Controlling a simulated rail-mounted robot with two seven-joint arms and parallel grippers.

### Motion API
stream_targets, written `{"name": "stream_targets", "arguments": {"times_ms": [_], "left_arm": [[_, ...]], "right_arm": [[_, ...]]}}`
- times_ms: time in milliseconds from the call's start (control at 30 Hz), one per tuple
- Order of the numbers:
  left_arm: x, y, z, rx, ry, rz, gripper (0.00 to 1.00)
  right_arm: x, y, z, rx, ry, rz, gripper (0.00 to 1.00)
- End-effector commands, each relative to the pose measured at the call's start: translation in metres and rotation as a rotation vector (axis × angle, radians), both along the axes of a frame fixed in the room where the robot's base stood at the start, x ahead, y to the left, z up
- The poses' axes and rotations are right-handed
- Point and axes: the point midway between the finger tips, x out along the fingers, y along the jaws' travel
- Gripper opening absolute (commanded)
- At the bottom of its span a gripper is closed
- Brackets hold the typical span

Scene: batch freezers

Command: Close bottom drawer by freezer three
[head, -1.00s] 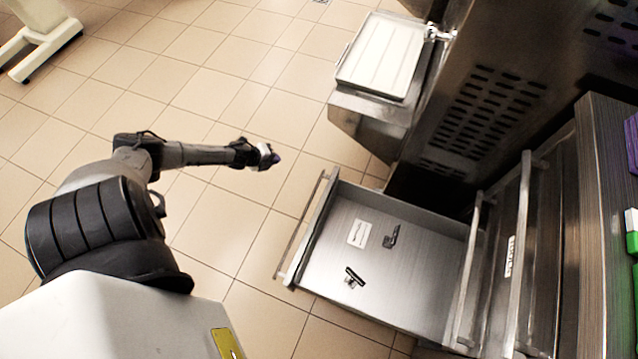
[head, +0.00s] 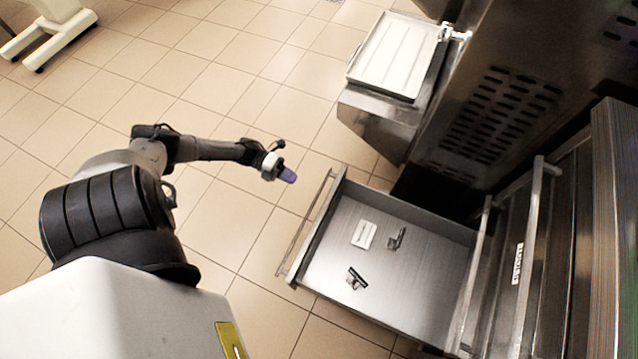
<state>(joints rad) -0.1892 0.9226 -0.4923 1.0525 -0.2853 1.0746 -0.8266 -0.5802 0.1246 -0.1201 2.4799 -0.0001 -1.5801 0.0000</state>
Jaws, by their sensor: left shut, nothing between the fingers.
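The bottom drawer (head: 330,285) is pulled out from a steel drawer cabinet (head: 545,265). Its front with a bar handle (head: 306,225) faces left, toward my arm. Inside lie a white label card (head: 364,234) and two small dark metal items (head: 397,238). My left gripper (head: 284,176) is shut and empty, above the floor to the upper left of the drawer handle and apart from it. My right gripper is not in view.
A steel freezer body with vent slots (head: 500,110) stands at the upper right. A white-topped tray shelf (head: 398,55) juts out from it behind the drawer. Tiled floor (head: 235,95) left of the drawer is clear. A wheeled stand (head: 50,35) is at the upper left.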

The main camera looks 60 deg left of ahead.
Motion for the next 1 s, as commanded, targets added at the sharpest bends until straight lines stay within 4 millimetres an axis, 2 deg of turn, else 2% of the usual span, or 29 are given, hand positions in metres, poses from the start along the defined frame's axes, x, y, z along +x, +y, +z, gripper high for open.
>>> {"name": "stream_targets", "arguments": {"times_ms": [33, 300, 500, 700, 1000], "left_arm": [[0.007, -0.008, -0.006, -0.002, -0.004, -0.002, 0.00], [0.035, -0.047, -0.021, -0.002, -0.002, 0.000, 0.00], [0.051, -0.068, -0.022, -0.001, -0.002, -0.001, 0.00], [0.061, -0.080, -0.022, 0.001, 0.001, 0.002, 0.00], [0.063, -0.084, -0.020, 0.001, 0.001, 0.002, 0.00]], "right_arm": [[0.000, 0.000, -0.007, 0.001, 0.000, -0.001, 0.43], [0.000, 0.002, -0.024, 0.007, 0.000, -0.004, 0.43], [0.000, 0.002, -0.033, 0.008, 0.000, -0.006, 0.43], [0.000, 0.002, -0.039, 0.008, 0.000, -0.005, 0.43], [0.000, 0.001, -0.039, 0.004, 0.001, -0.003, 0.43]]}}
